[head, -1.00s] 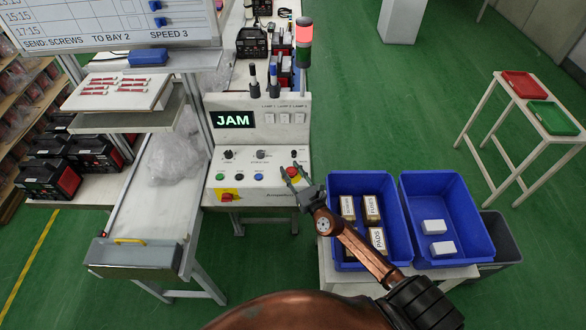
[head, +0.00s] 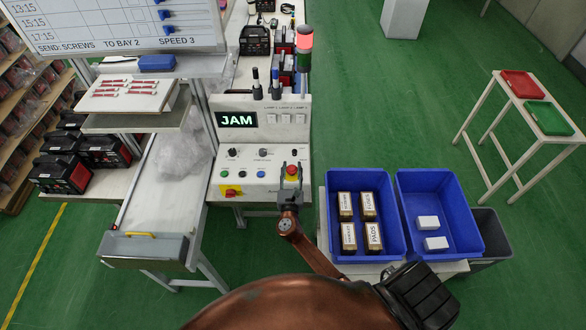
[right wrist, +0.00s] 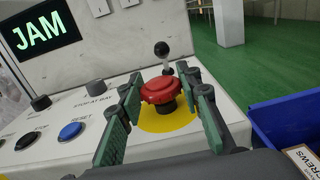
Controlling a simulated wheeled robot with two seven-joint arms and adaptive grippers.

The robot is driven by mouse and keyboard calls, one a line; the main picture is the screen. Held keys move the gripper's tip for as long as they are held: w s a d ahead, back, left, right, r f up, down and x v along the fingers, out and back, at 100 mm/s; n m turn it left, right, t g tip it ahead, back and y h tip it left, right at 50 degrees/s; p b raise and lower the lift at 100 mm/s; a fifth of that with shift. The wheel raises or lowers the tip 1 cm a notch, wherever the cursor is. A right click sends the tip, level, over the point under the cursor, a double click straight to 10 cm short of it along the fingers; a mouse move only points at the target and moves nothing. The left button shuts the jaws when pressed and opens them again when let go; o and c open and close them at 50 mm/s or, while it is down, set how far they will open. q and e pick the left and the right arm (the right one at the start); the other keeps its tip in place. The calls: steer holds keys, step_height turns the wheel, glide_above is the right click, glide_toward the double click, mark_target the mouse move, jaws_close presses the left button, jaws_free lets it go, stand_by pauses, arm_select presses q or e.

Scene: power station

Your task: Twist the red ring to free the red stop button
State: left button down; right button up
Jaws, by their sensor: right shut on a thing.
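The red stop button (right wrist: 163,90) stands on a yellow disc (right wrist: 166,122) on the sloped top of the white control box. Its wide red rim is the red ring; I cannot tell whether it is turned. In the head view the button (head: 291,170) is at the box's right front. My right gripper (right wrist: 163,105) has one green-padded finger on each side of the button and is shut on it; the exact contact is hard to see. In the head view the same gripper (head: 291,177) reaches up from below. My left gripper is not in view.
A small black-knobbed lever (right wrist: 164,58) stands just behind the button. Blue (right wrist: 70,131) and black buttons lie to the left. The display (head: 237,119) reads JAM. Blue bins (head: 345,258) stand close to the right of the box. The stack light (head: 305,38) shows red.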

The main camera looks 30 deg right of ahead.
steer(key=shift+d, duration=0.15)
steer(key=o, duration=1.2)
steer(key=shift+s+a, duration=0.4)
steer(key=shift+s, duration=0.05)
steer(key=v, duration=1.1)
